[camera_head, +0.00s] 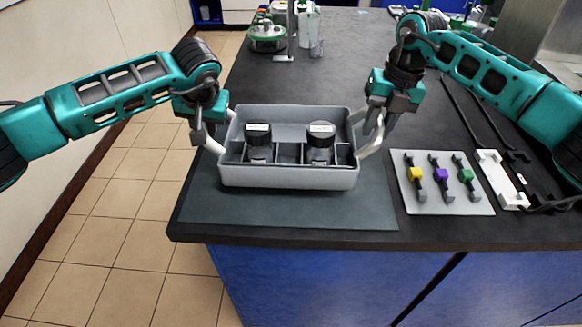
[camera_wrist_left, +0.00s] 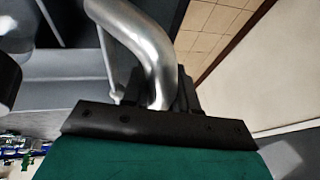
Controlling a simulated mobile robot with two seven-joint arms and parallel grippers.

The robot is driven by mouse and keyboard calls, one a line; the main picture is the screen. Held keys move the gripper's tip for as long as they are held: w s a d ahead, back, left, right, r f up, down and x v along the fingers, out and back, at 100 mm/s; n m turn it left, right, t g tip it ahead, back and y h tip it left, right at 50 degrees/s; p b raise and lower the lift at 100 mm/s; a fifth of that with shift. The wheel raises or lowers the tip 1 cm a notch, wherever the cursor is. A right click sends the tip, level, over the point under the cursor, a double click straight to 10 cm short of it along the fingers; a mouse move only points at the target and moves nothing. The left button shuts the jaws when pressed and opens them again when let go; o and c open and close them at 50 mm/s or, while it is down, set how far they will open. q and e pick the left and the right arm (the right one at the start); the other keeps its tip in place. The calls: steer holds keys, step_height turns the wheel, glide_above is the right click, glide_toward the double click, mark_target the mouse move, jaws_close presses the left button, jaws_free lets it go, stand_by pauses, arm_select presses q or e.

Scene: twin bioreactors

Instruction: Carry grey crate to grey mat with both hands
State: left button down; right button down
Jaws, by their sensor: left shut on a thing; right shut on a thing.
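The grey crate (camera_head: 290,178) is at the front left of the dark bench, over the grey mat (camera_head: 360,207). The crate looks level; I cannot tell whether it rests on the mat or hangs just above it. My left gripper (camera_head: 207,142) is shut on the crate's left handle, a bent metal bar (camera_wrist_left: 150,50) in the left wrist view. My right gripper (camera_head: 371,125) is shut on the crate's right handle.
A pale tray (camera_head: 447,200) with yellow, purple and green tools lies right of the mat. Glassware and a green-based device (camera_head: 268,38) stand at the back. The bench behind the crate is clear.

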mark_target(206, 125)
arm_select(q)
steer(key=shift+a, duration=0.1)
stand_by(0.3)
